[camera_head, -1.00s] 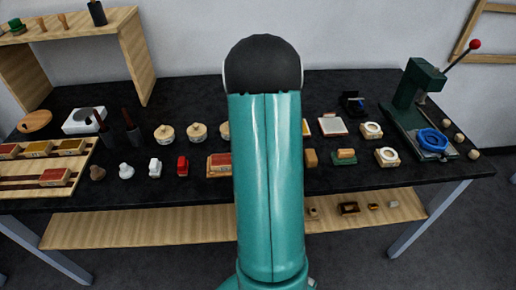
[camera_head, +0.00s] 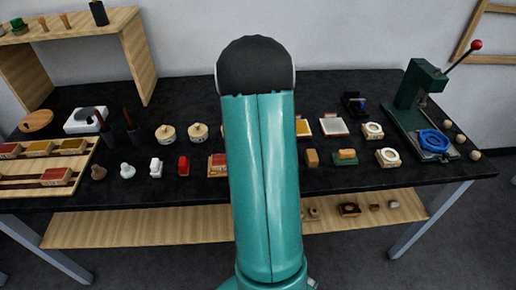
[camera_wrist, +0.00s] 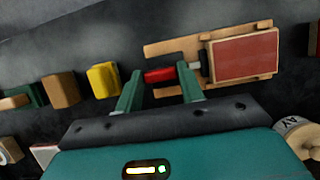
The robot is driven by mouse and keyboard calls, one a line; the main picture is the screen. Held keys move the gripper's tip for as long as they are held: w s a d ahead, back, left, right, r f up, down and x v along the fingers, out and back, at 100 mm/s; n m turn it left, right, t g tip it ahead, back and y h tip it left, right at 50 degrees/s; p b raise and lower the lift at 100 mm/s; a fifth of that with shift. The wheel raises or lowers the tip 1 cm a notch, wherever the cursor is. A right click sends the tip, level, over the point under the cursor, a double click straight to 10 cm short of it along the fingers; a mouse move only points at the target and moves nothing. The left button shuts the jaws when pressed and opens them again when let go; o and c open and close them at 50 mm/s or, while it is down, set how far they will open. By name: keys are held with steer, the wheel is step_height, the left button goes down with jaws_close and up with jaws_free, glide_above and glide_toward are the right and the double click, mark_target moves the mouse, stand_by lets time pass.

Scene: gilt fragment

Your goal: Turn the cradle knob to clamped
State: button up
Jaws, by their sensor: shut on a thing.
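The red cradle knob (camera_wrist: 157,76) is a short bar on a shaft at the end of the wooden cradle (camera_wrist: 168,46) in the wrist view. A red block (camera_wrist: 243,58) lies in the cradle. My gripper (camera_wrist: 160,79) has its two green fingers on either side of the knob and is shut on it. Whether the knob stands at clamped cannot be told; no marking is readable. In the head view my teal arm hides the knob and gripper, and only the left end of the cradle and its red block (camera_head: 217,160) show.
A yellow block (camera_wrist: 103,79) and a tan block (camera_wrist: 60,91) sit left of my fingers in the wrist view. A round lidded pot (camera_wrist: 298,137) is at lower right. In the head view, a green press (camera_head: 412,95) stands at the table's right and a wooden shelf (camera_head: 138,50) at left.

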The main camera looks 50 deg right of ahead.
steer(key=o, duration=1)
steer(key=v, duration=1.4)
